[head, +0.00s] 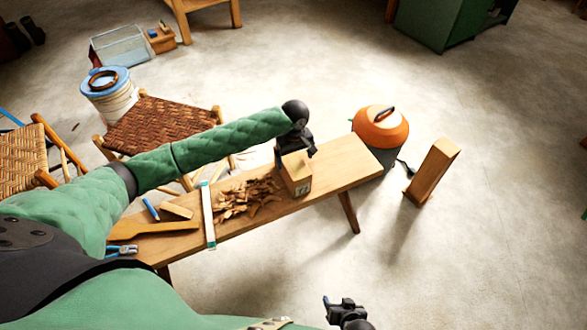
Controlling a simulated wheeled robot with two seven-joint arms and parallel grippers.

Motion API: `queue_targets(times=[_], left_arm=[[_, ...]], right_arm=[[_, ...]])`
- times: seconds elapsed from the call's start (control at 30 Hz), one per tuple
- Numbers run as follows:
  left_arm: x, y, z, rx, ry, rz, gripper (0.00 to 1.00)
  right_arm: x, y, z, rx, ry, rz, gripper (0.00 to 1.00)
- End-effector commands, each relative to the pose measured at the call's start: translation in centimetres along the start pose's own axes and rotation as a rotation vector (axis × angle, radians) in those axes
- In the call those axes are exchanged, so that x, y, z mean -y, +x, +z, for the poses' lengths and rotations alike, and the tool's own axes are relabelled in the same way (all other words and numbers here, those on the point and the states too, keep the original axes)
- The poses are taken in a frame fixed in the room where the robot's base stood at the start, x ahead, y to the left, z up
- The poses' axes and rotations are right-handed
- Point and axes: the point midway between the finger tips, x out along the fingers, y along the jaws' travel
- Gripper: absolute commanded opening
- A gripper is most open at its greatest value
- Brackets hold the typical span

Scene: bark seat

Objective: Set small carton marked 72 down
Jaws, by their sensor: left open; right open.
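The small carton marked 72 (300,187) stands upright on the wooden bench (345,171), towards its right end, with its number on the side facing me. My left gripper (295,152) is right above and behind the carton, with open jaws close to its top. Whether the fingers touch the carton is hard to tell, as the gripper's dark body hides part of it. My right gripper (338,303) is low in the picture, open and empty, well away from the bench, over the floor.
A pile of wood shavings (246,199) lies left of the carton. A pale ruler-like strip (208,216), pliers (122,250) and wood pieces lie further left. An orange-topped vacuum (380,128) stands behind the bench's right end. An upright wooden block (432,173) stands on the floor at right.

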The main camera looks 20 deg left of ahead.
Motion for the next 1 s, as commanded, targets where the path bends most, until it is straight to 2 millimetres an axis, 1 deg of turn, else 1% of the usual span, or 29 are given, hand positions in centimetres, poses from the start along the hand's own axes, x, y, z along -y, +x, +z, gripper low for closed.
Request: queue_targets(times=[0.03,0.17,0.53,0.7,0.8,1.0], left_arm=[[0.1,0.0,-0.6,-0.003,-0.015,-0.005,0.91],[0.2,0.3,-1.1,-0.004,-0.032,-0.011,0.91],[0.4,3.6,-1.2,-0.005,-0.032,-0.011,0.91],[0.6,6.0,-1.3,-0.005,-0.032,-0.01,0.91],[0.6,7.0,-1.3,-0.005,-0.032,-0.011,0.91],[0.6,7.7,-1.3,-0.005,-0.031,-0.008,0.91]], right_arm=[[0.0,0.2,0.2,-0.002,0.0,-0.001,0.64],[0.0,0.4,0.4,-0.008,0.0,-0.001,0.64],[-0.1,0.7,0.7,-0.012,0.001,0.0,0.64],[-0.1,0.9,0.9,-0.013,0.001,0.0,0.64],[-0.2,1.0,1.1,-0.013,0.001,0.001,0.64],[-0.2,1.1,1.2,-0.013,0.001,0.0,0.64]])
